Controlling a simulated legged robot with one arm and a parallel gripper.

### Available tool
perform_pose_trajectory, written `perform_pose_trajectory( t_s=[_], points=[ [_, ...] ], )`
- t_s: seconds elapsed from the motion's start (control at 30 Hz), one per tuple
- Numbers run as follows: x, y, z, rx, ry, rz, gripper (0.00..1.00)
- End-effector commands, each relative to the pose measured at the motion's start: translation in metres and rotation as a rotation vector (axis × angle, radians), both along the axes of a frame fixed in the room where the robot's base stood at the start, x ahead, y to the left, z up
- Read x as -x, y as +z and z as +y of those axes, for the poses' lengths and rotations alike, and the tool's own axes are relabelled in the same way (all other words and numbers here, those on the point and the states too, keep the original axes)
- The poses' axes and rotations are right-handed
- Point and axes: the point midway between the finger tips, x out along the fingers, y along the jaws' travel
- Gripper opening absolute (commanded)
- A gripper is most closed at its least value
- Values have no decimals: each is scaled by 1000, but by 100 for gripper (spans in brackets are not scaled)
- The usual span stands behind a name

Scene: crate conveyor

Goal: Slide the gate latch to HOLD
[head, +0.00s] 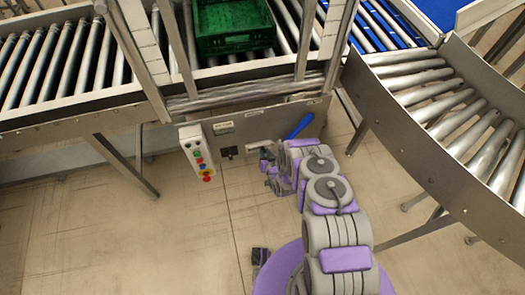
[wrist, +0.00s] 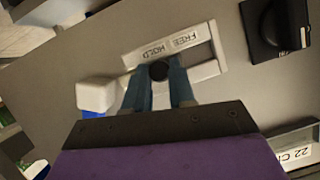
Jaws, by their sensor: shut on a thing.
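The gate latch shows in the wrist view as a black round knob (wrist: 160,71) in a pale frame (wrist: 208,70) on a grey panel. A white label (wrist: 168,46) above it reads HOLD on the left and FREE on the right, printed upside down. The knob lies below the HOLD half. My gripper (wrist: 159,84) has its two blue-grey fingers on either side of the knob, shut on it. In the head view my gripper (head: 268,164) is at the panel under the conveyor, and my arm partly hides the latch there.
A control box (head: 196,152) with coloured buttons hangs left of my gripper. A blue handle (head: 300,125) sticks out to the right. A black switch (wrist: 276,30) is near the latch. A green crate (head: 222,44) sits on the rollers above. A curved roller conveyor (head: 440,100) stands right.

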Motion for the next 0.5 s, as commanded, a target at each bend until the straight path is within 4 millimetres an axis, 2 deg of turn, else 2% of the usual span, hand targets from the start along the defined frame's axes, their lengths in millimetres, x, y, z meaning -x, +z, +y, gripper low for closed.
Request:
perform_pose_trajectory(
  t_s=[0.1,0.13,0.4,0.5],
  points=[
    [-2,0,-6,2,-13,0,0],
    [-2,0,-7,2,-14,-1,26],
    [-2,0,-6,-1,-10,-1,51],
    [-1,0,-4,0,-9,0,51]
  ],
)
